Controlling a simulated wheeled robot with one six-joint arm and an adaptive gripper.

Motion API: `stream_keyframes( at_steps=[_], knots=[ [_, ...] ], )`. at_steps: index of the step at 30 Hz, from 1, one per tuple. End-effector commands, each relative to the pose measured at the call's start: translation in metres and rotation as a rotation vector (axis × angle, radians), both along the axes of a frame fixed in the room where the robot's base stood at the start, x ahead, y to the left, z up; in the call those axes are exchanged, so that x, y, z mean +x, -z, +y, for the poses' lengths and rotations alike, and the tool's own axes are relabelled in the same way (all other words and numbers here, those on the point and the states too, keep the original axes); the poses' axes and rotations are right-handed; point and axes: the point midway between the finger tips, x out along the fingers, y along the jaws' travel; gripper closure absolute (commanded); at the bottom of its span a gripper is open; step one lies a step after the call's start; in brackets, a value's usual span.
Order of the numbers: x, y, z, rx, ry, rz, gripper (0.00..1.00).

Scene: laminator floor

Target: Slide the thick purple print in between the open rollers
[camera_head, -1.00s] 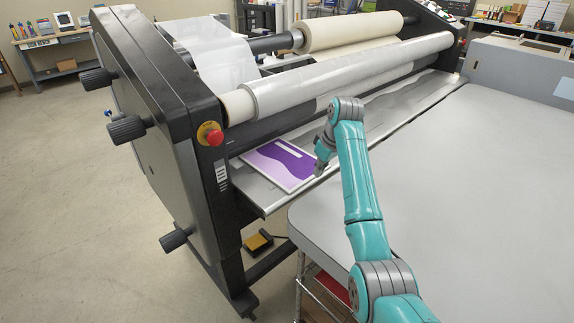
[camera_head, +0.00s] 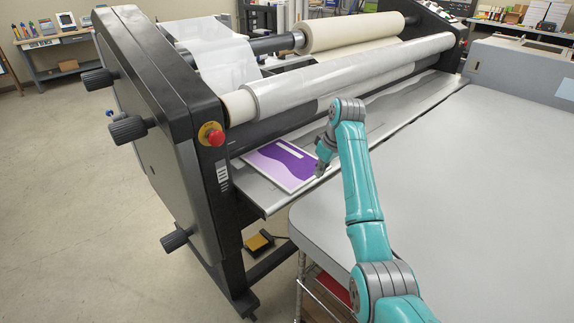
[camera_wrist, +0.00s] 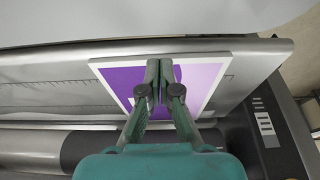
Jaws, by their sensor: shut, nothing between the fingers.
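The thick purple print (camera_head: 278,164) is a flat panel with a white border and two purple tones. It lies on the laminator's metal feed table (camera_head: 262,195), near its left end. My gripper (camera_head: 321,172) is at the print's right edge in the head view. In the wrist view my gripper (camera_wrist: 160,64) is shut with its fingertips together over the print (camera_wrist: 205,78), near its table-side edge; whether they touch it I cannot tell. The dark lower roller (camera_wrist: 100,146) is beside the print's other edge. The roller gap is hidden.
A black side housing (camera_head: 160,120) with knobs and a red emergency button (camera_head: 216,138) stands left of the print. The film roll (camera_head: 340,75) spans above the feed table. A wide grey table (camera_head: 460,200) lies in front, largely clear, with a grey box (camera_head: 520,70) at the back.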

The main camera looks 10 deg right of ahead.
Motion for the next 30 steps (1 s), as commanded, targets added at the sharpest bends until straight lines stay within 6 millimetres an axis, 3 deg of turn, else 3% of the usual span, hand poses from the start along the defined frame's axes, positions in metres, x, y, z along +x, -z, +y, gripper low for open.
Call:
stream_keyframes(
  at_steps=[13, 30],
  knots=[
    [0.001, 0.000, 0.001, 0.000, 0.000, 0.000, 1.00],
    [0.018, 0.000, 0.014, 0.000, -0.001, 0.000, 1.00]
  ],
)
